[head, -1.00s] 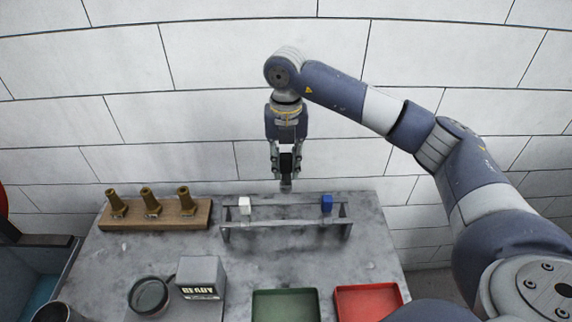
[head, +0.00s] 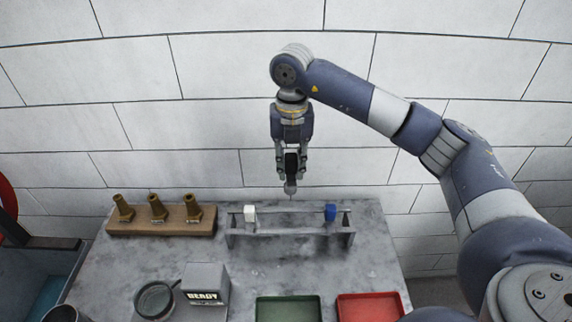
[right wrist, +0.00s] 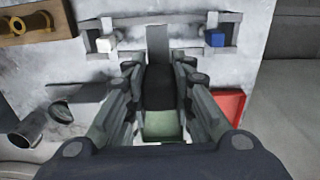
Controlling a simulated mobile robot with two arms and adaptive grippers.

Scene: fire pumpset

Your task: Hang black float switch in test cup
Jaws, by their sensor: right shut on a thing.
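My right gripper (head: 291,170) is shut on the black float switch (head: 291,161), high above the back of the grey table. A grey lower end hangs under the fingers, clear of the rack below. In the right wrist view the black float switch (right wrist: 160,88) sits between the two fingers (right wrist: 160,100). The likely test cup is the dark round vessel (head: 155,300) beside the box that reads READY, at the front left of the table. Its inside is hard to make out. My left gripper is not in view.
A grey rack (head: 290,232) holds a white switch (head: 250,212) and a blue switch (head: 330,211), with a gap between. A wooden block (head: 160,226) carries three brass fittings. The READY box (head: 205,285), green tray (head: 288,310) and red tray (head: 372,307) stand in front.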

